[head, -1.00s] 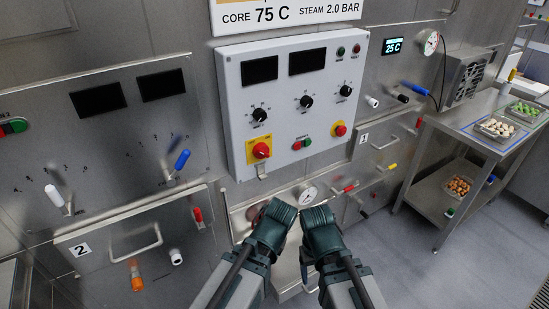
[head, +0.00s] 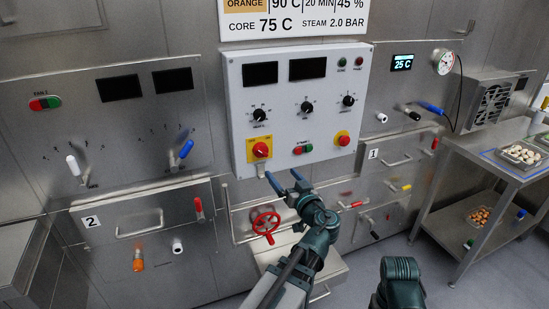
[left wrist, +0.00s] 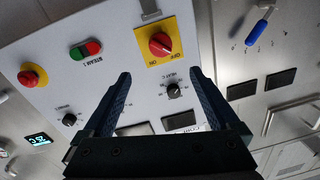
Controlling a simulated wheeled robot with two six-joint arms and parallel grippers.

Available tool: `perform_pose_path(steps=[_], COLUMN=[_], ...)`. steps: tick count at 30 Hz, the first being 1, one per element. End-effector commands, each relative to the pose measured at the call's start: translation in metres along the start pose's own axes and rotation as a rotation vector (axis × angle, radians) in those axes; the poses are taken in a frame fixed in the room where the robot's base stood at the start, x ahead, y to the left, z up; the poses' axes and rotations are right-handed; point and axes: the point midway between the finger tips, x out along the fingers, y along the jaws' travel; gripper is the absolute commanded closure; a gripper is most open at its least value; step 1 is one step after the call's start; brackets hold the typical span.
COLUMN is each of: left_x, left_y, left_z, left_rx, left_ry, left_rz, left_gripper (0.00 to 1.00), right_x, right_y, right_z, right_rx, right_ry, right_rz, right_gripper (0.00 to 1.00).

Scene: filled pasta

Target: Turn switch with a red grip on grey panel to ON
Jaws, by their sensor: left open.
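The switch with a red grip (head: 261,150) sits on a yellow plate at the lower left of the light grey panel (head: 287,128). In the left wrist view the red grip (left wrist: 160,44) shows with ON and OFF labels beside it. The grip seems slanted toward OFF, but it is too small to be sure. My left gripper (head: 282,174) is open and empty, just below the panel's lower edge and to the lower right of the switch. In the left wrist view the switch appears beyond the open fingertips (left wrist: 160,74), not between them. My right gripper is out of view.
A red round emergency button (head: 343,140) on yellow and a green-red button pair (head: 302,149) sit right of the switch. A small bracket (head: 268,170) hangs below the switch. A red handwheel (head: 266,226) is lower down. Black knobs (head: 307,107) are above.

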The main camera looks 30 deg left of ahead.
Motion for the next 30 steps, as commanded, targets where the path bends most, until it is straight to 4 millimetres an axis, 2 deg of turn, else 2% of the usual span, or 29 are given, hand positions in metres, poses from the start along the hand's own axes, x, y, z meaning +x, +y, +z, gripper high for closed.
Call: perform_pose_path(steps=[5, 15, 21, 30], left_x=[0.016, 0.085, 0.117, 0.137], left_y=[0.001, 0.001, 0.001, 0.0], left_z=[0.0, 0.001, 0.001, 0.001], left_rx=[0.001, 0.001, 0.001, 0.001], left_ry=[-0.002, -0.003, -0.003, -0.003], left_rz=[-0.004, -0.004, -0.003, -0.001], left_gripper=[0.06, 0.06, 0.06, 0.06], right_x=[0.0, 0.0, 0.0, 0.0], right_y=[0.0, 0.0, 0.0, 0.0], right_z=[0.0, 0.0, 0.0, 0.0], right_rx=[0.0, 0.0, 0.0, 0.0], right_ry=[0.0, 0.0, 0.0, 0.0], right_rz=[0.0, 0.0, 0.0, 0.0], right_gripper=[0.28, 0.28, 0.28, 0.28])
